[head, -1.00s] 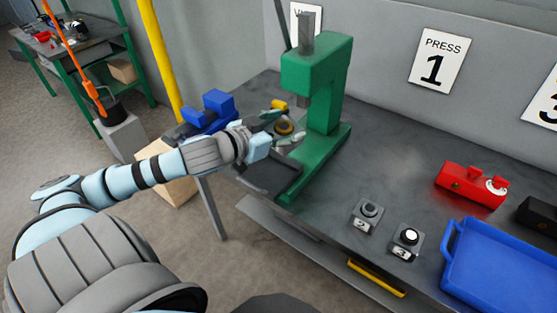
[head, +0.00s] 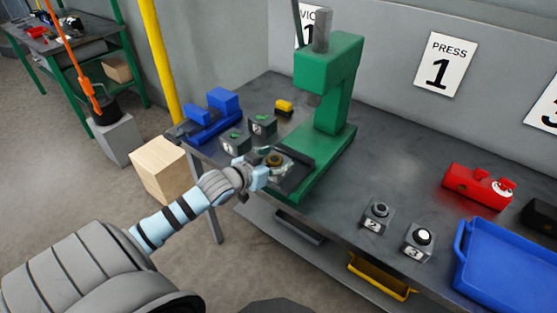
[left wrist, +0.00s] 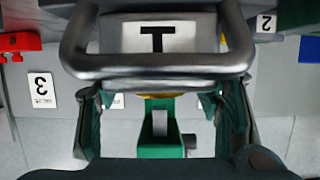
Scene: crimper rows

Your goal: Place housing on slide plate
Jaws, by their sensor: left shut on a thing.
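My left gripper (head: 268,171) is shut on the housing (head: 275,160), a small greyish piece with a brass-coloured ring on top. It holds the housing at the left side of the dark slide plate (head: 296,180), which sticks out from the foot of the green press (head: 322,150). I cannot tell whether the housing touches the plate. In the left wrist view the gripper's dark fingers (left wrist: 160,112) stand at both sides, and a silver bar and a white label with a T-like mark fill the upper middle. My right gripper is not in view.
Numbered grey boxes (head: 376,215), a red block (head: 478,186) and a blue tray (head: 500,270) are at the right. The bench between is clear.

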